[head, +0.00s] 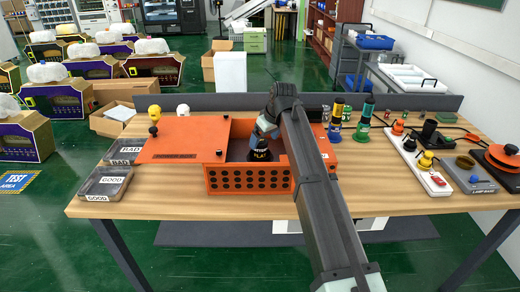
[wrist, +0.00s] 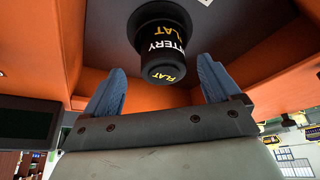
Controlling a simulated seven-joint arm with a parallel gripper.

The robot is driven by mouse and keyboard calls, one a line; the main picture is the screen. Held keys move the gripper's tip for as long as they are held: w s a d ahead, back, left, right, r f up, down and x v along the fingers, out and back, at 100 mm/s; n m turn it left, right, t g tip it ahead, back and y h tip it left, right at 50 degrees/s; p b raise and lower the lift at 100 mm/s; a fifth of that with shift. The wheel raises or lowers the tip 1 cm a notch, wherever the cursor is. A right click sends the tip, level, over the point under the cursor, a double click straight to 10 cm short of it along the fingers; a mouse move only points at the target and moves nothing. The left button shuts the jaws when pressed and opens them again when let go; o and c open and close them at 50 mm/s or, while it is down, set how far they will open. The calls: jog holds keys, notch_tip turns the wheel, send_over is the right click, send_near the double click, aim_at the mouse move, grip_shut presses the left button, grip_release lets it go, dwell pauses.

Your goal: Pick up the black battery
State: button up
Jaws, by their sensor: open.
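The black battery (wrist: 158,22) carries white and yellow lettering reading "BATTERY FLAT". It is inside the open bay of the orange box (head: 248,184), where its dark body (head: 261,156) shows just below my gripper (head: 262,138). In the wrist view my gripper (wrist: 161,68) is open, its two blue fingers apart to the left and right of the battery's near end. Gaps show on both sides, and neither finger appears to touch it. How deep the battery sits between the fingers I cannot tell. My arm hides the right part of the box.
Orange walls (wrist: 265,65) surround the bay closely. An orange lid with a black knob (head: 180,140) lies left of the opening. Two grey trays labelled BAD (head: 127,150) and GOOD (head: 103,185) are at the table's left. Bottles (head: 336,118) and a white power strip (head: 415,160) are at right.

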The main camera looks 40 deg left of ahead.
aim_at(262, 141)
jog(key=shift+a+x, duration=0.25)
jog(key=shift+x, duration=2.1)
jog(key=shift+s+r, duration=0.1)
jog(key=shift+c, duration=0.4)
jog(key=c, duration=1.3)
